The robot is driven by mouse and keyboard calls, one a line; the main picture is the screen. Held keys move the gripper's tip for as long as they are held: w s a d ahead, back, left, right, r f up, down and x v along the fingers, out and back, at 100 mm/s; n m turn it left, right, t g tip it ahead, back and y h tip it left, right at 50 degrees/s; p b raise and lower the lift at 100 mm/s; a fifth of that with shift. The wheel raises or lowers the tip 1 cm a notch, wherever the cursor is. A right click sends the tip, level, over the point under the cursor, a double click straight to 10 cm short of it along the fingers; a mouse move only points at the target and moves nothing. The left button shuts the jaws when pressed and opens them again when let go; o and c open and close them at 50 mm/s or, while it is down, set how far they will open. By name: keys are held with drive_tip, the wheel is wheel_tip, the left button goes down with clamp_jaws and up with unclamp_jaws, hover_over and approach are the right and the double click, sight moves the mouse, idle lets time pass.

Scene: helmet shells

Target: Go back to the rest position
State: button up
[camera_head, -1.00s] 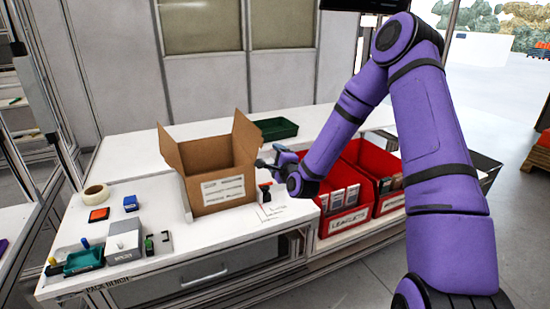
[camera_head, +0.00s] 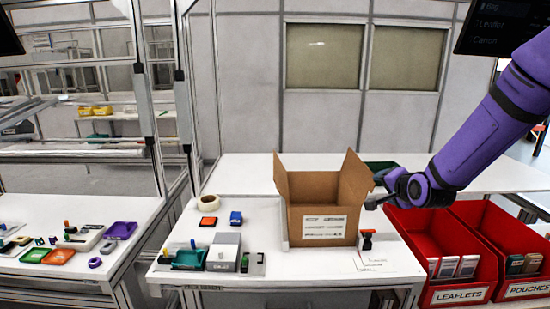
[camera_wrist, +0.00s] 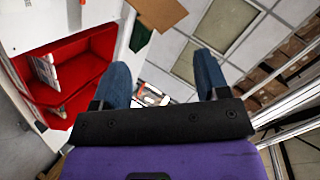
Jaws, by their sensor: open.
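My gripper (camera_head: 371,190) is beside the right side of the open cardboard box (camera_head: 322,224), at about the height of its rim. In the wrist view my gripper (camera_wrist: 163,84) shows two blue fingers spread wide apart, with nothing held between them. My purple arm reaches in from the right edge of the head view. The box stands upright on the white bench with its flaps up, and its inside is mostly hidden.
Red bins of leaflets (camera_head: 444,250) and pouches (camera_head: 510,245) stand at the right. A tape roll (camera_head: 208,202), an orange pad (camera_head: 208,222), a blue block (camera_head: 236,218) and a grey device (camera_head: 224,252) lie left of the box. A red-and-black stamp-like item (camera_head: 367,240) stands near the front right.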

drive_tip(key=s+r+n+g+h, duration=0.1)
drive_tip(key=s+r+n+g, duration=0.15)
drive_tip(key=s+r, duration=0.5)
drive_tip(key=s+r+n+g+h, duration=0.15)
drive_tip(key=s+r+n, duration=0.25)
drive_tip(key=s, duration=0.6)
drive_tip(key=s+r+n+g, duration=0.1)
drive_tip(key=s+n+g, duration=0.1)
drive_tip(key=s, duration=0.7)
drive_tip(key=s+r+n+g+y, duration=0.1)
drive_tip(key=s+n, duration=0.1)
drive_tip(key=s, duration=0.8)
drive_tip(key=shift+s+a+r+g, duration=0.25)
drive_tip(key=shift+a+g, duration=0.1)
drive_tip(key=shift+g, duration=0.05)
